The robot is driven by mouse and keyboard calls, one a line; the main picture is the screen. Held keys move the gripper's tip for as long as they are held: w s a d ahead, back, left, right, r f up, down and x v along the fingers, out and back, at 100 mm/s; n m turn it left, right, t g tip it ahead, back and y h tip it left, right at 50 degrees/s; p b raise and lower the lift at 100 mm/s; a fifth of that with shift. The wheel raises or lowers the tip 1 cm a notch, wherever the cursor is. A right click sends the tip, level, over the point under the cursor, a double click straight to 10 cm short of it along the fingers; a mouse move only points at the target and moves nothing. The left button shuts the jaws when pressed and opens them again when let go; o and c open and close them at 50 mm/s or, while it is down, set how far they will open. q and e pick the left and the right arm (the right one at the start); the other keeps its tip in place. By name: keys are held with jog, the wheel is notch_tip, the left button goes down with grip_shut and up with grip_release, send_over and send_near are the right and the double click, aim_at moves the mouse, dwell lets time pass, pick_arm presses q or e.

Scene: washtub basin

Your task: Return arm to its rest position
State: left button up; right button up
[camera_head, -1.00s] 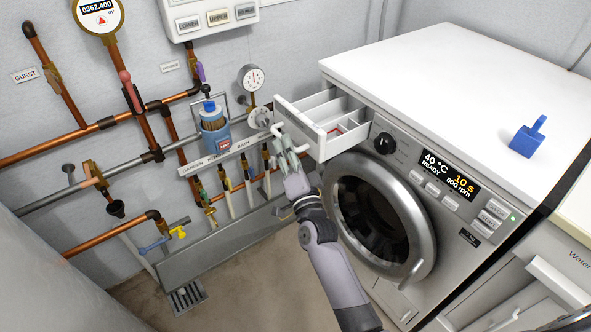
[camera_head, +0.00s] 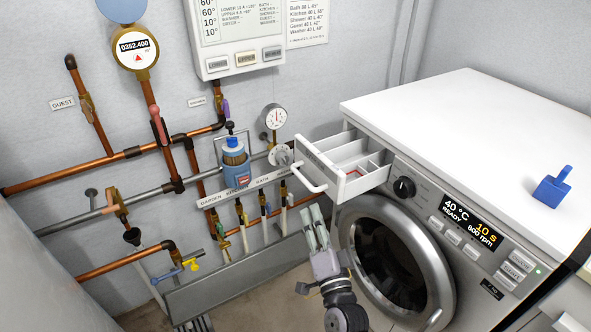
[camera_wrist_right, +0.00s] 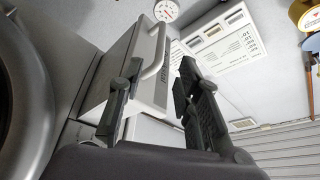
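My right gripper (camera_head: 315,226) is in front of the washing machine (camera_head: 450,110), below the open detergent drawer (camera_head: 345,165). Its two fingers stand apart with nothing between them, and they also show apart in the right wrist view (camera_wrist_right: 158,85). The drawer handle (camera_head: 309,178) is free, a little above the fingertips. In the wrist view the drawer (camera_wrist_right: 125,75) and its handle (camera_wrist_right: 157,50) are beyond the fingers. My left gripper is not in view.
The round door (camera_head: 400,265) of the machine is right of my right gripper. Copper pipes (camera_head: 85,170), valves and a blue filter (camera_head: 236,172) are on the wall to the left. A grey trough (camera_head: 240,275) runs below them. A blue scoop (camera_head: 552,188) stands on the machine top.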

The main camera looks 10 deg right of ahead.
jog(key=shift+f, duration=0.1)
jog(key=s+f+n+g+y, duration=0.1)
jog(key=s+f+n+g, duration=0.3)
jog(key=f, duration=0.6)
jog(key=s+f+n+g, duration=0.35)
jog(key=s+f, duration=0.25)
jog(key=f, duration=0.4)
jog(key=s+f+n+g+y, duration=0.1)
jog(key=s+f+n+g, duration=0.3)
jog(key=f, duration=0.7)
jog(key=s+d+f+n+g+h, duration=0.1)
jog(key=s+d+f+g, duration=0.2)
jog(key=s+f, duration=0.35)
jog(key=s+d+f+n+g+h, duration=0.1)
jog(key=s+d+f+g, duration=0.15)
jog(key=s, duration=0.65)
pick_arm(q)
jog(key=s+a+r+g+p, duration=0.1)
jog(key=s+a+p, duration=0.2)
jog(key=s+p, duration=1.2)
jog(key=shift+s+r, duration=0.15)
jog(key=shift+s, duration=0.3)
pick_arm(e)
jog(key=s+d+g, duration=0.2)
jog(key=s+d, duration=0.1)
jog(key=s, duration=1.4)
jog(key=shift+r, duration=0.25)
jog(key=shift+n, duration=0.25)
